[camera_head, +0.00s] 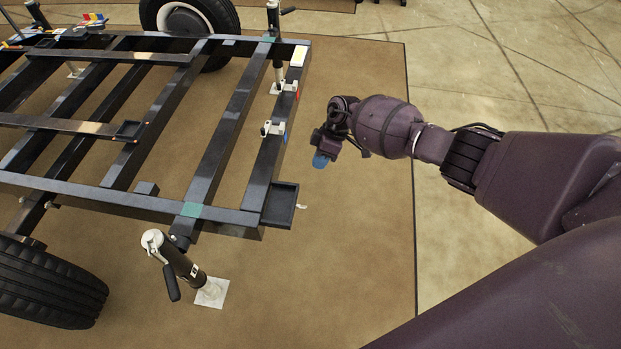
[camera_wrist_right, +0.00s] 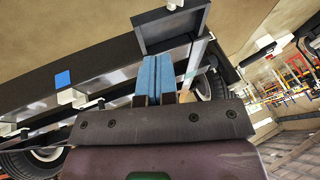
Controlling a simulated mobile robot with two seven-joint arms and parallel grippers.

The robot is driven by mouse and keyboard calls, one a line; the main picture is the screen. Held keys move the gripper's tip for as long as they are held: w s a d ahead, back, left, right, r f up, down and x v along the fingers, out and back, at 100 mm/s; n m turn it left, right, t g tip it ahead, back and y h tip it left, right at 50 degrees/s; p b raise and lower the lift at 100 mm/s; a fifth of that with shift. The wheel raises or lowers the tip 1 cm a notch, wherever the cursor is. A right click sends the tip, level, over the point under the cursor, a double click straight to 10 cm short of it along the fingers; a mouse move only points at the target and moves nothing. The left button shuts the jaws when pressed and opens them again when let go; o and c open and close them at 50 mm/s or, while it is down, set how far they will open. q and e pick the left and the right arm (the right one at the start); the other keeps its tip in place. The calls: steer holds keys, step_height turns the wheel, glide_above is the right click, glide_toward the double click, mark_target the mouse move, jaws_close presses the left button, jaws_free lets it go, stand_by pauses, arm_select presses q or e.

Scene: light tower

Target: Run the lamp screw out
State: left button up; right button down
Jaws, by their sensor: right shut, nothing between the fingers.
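My right gripper (camera_head: 320,161) is to the right of the dark trailer frame (camera_head: 230,110), above the brown mat and clear of the frame's end beam. In the right wrist view its blue fingers (camera_wrist_right: 152,78) are together with nothing between them. White brackets (camera_head: 272,128) with small fittings sit on the end beam, one near its middle and another (camera_head: 284,88) farther back. I cannot tell which fitting is the lamp screw. A blue square marks the beam (camera_wrist_right: 63,79) in the right wrist view. My left gripper is out of view.
A black square tray (camera_head: 281,205) is on the frame's near corner; it also shows in the right wrist view (camera_wrist_right: 168,30). A leg with a crank (camera_head: 180,265) stands below that corner. A tyre (camera_head: 45,285) is at lower left. The mat right of the frame is clear.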

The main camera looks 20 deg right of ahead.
steer(key=b, duration=0.3)
glide_above(302, 206)
steer(key=w+d, duration=0.2)
steer(key=d, duration=0.1)
step_height(302, 206, down, 9)
steer(key=shift+s+a+f+b, duration=0.4)
steer(key=shift+s+a+f, duration=0.3)
steer(key=shift+s, duration=0.25)
steer(key=shift+s+f, duration=0.1)
steer(key=shift+f, duration=0.05)
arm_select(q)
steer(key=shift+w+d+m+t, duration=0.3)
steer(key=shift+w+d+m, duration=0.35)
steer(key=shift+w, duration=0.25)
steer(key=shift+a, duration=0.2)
